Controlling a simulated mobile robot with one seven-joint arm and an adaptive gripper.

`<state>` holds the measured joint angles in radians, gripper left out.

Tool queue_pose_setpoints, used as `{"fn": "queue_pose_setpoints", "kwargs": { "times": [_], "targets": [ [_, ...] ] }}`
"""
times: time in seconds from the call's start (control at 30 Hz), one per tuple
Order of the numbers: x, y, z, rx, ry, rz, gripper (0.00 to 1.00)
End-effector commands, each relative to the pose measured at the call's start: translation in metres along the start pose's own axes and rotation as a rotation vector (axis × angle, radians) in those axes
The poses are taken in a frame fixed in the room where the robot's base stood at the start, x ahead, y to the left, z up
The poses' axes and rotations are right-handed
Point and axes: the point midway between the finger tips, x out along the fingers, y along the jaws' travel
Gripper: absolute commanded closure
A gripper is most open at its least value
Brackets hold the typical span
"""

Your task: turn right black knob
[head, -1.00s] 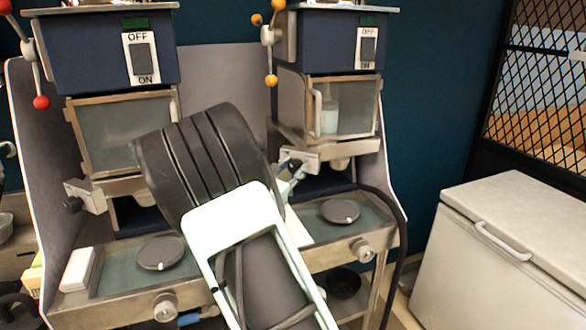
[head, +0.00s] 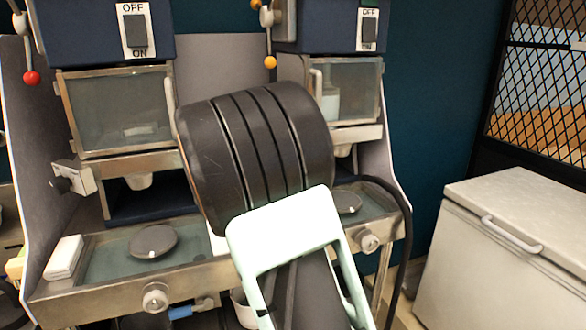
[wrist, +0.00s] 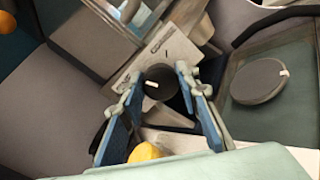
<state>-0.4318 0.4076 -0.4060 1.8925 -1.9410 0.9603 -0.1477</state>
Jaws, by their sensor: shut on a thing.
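The right black knob (wrist: 158,88), round with a white mark on its face, sits on a metal bracket of the right machine in the wrist view. My gripper (wrist: 156,82) has one blue-padded finger on each side of the knob and is shut on it. In the head view my arm covers the gripper and this knob. The left machine's black knob (head: 60,184) shows on its bracket at the far left.
A dark round disc (head: 153,241) lies on the left machine's tray, and another disc (wrist: 259,81) lies on the right tray. Glass-fronted boxes (head: 118,110) stand above. A white chest (head: 515,245) stands at the right. A yellow-orange round thing (wrist: 146,152) lies below my fingers.

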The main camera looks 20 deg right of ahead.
Motion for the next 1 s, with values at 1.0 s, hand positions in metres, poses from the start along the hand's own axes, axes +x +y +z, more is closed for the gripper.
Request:
{"fn": "queue_pose_setpoints", "kwargs": {
  "times": [1.0],
  "targets": [
    [0.0003, -0.0064, -0.0055, 0.876, 0.043, -0.004, 0.94]
  ]
}}
